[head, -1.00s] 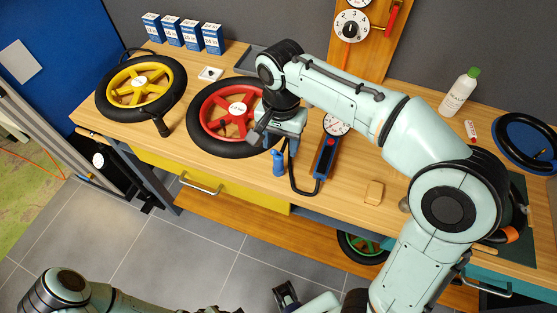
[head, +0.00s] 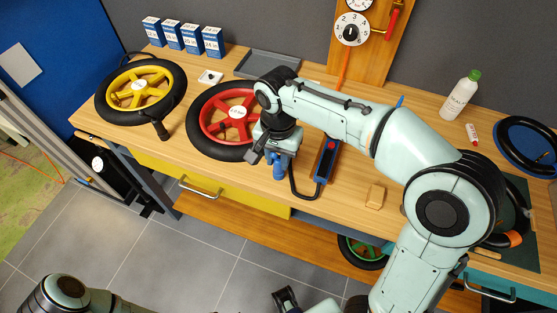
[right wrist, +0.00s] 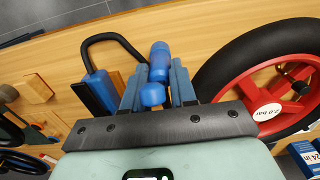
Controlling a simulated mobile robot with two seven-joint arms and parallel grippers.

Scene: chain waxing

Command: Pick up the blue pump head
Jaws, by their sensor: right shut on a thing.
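The blue pump head (head: 279,171) is upright at the front of the wooden bench, below my right gripper (head: 282,152). In the right wrist view, the blue pump head (right wrist: 159,62) sits between the two blue-grey fingers of my right gripper (right wrist: 157,85), which is shut on it. The fingers hide part of its sides. A black hose (right wrist: 108,38) runs beside it to the blue pump body (head: 326,160). Whether the head is clear of the bench I cannot tell. My left arm shows only at the bottom edge, and its jaw state is not clear.
A red-rimmed wheel (head: 215,122) lies just left of the gripper, and a yellow-rimmed wheel (head: 140,90) farther left. A grey tray (head: 268,64) is behind. A wooden block (head: 375,196) and a white bottle (head: 460,96) are to the right. Bare bench lies between pump and block.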

